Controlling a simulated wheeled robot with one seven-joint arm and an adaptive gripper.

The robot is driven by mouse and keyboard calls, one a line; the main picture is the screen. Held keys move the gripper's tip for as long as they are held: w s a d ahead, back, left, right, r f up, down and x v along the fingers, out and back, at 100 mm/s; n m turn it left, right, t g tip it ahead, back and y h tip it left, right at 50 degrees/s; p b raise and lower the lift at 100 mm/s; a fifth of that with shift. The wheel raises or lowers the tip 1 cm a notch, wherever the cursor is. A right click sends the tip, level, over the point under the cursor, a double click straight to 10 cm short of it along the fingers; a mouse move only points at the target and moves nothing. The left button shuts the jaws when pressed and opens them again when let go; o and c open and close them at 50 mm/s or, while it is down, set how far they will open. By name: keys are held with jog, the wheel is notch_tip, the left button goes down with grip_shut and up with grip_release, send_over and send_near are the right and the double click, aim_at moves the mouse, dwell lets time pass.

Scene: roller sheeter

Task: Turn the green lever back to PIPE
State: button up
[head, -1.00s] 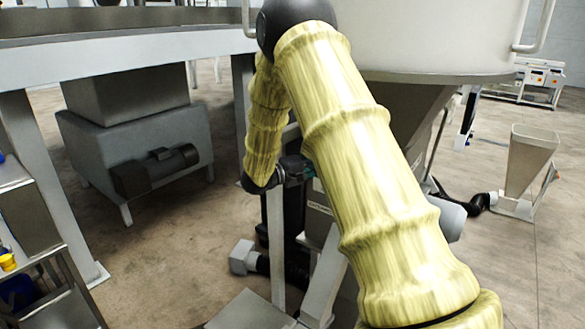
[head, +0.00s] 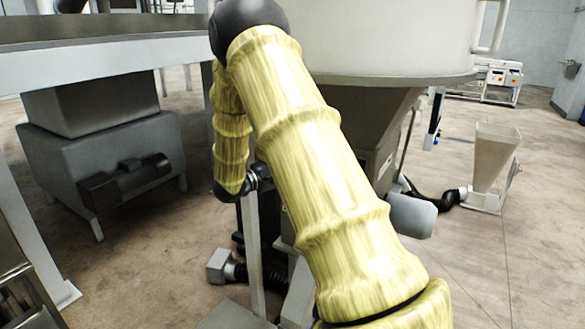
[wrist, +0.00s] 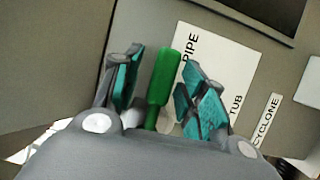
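The green lever (wrist: 164,78) shows in the wrist view, with its handle pointing up the picture. It stands just left of a white label plate (wrist: 213,75) reading PIPE at the upper end and TUB at the lower end. The lever's tip is beside the word PIPE. My gripper (wrist: 163,90) has its teal-padded fingers apart, one on each side of the lever. A gap shows between the left pad and the lever; the right pad is very close, and I cannot tell whether it touches. In the head view my arm hides the lever and the fingers.
A separate CYCLONE label (wrist: 265,120) is to the right in the wrist view. In the head view a large pale vessel (head: 390,40) stands behind my arm. A grey machine with a motor (head: 125,180) is at left, a small hopper (head: 492,160) at right. Floor at right is open.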

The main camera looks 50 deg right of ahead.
jog(key=v, duration=1.2)
dwell(0.6)
